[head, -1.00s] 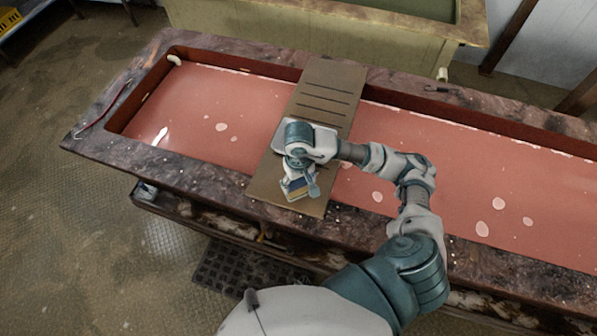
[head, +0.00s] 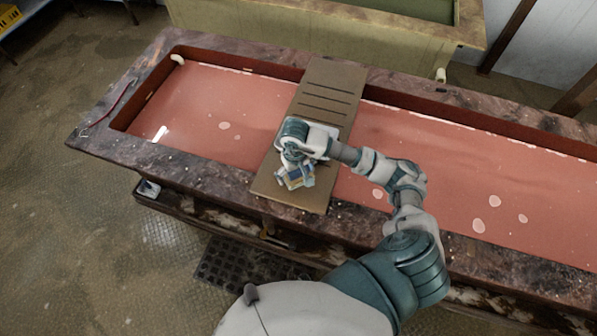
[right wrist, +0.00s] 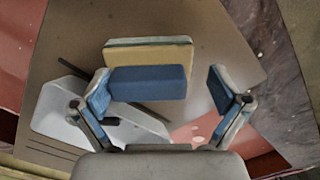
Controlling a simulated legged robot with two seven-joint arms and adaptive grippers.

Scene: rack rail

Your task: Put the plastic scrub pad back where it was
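My right gripper (right wrist: 162,98) is open over the brown slotted board (head: 328,90). It shows in the head view (head: 297,182) above the board's near half. In the right wrist view a blue block (right wrist: 148,82) lies between the fingers, close to the left finger and clear of the right one. A tan pad with a green edge (right wrist: 148,54) lies just beyond it. I cannot tell which of these two is the plastic scrub pad. In the head view the arm largely hides both. My left gripper is out of view.
A white dish-like piece (right wrist: 65,110) lies on the board, partly behind the left finger. The board spans a long trough of pinkish-red liquid (head: 200,100) with a stained stone rim (head: 215,178). A red-handled tool (head: 110,103) lies at the left rim.

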